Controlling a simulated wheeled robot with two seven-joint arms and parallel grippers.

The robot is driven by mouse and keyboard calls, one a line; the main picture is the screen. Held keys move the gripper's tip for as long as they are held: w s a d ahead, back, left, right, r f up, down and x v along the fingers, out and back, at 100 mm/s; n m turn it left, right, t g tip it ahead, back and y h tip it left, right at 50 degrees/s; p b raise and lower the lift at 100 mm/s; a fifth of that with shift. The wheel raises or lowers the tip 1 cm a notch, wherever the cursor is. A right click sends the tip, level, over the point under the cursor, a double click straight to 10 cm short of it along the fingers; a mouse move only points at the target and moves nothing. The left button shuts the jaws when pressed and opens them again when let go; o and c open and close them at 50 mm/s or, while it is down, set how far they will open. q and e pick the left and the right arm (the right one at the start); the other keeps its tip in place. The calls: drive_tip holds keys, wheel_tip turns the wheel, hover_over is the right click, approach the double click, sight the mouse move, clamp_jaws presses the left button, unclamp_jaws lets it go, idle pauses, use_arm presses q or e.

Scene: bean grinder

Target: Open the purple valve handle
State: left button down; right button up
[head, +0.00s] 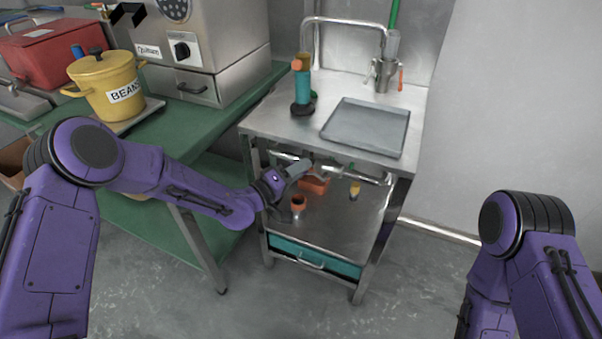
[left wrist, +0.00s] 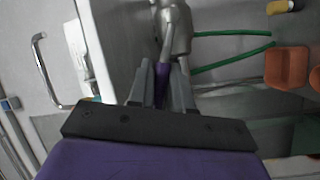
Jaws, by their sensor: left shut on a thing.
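The purple valve handle (left wrist: 162,84) shows in the left wrist view between the two grey fingers of my left gripper (left wrist: 163,90), which is shut on it. The handle joins a silver metal valve body (left wrist: 178,32) just beyond the fingertips. In the head view my left gripper (head: 300,168) reaches under the front edge of the sink counter, near the metal pipe. The handle itself is hidden there by the gripper. My right arm is at the right side of the head view, and its gripper is out of the picture.
A grey tray (head: 368,128) and a teal grinder-like device (head: 303,88) stand on the steel counter (head: 280,118) above my left gripper. Orange containers (head: 314,186) sit on the shelf below. A yellow pot (head: 107,88) stands on the green table at left. The floor in front is clear.

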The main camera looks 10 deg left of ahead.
use_arm(q)
drive_tip(key=shift+w+a+f+n+t+h+b, duration=0.15)
drive_tip(key=shift+f+n+t+b, duration=0.35)
drive_tip(key=shift+n+b, duration=0.5)
drive_tip(key=shift+s+a+f+n+t+h+b, duration=0.1)
drive_tip(key=shift+f+n+t+h+b, duration=0.15)
drive_tip(key=shift+f+n+t+b, duration=0.5)
drive_tip(key=shift+r+n, duration=0.15)
drive_tip(key=shift+n, duration=0.2)
drive_tip(key=c, duration=1.4)
unclamp_jaws()
drive_tip(key=shift+w+d, duration=0.1)
drive_tip(key=v, duration=1)
drive_tip(key=shift+s+a, duration=0.25)
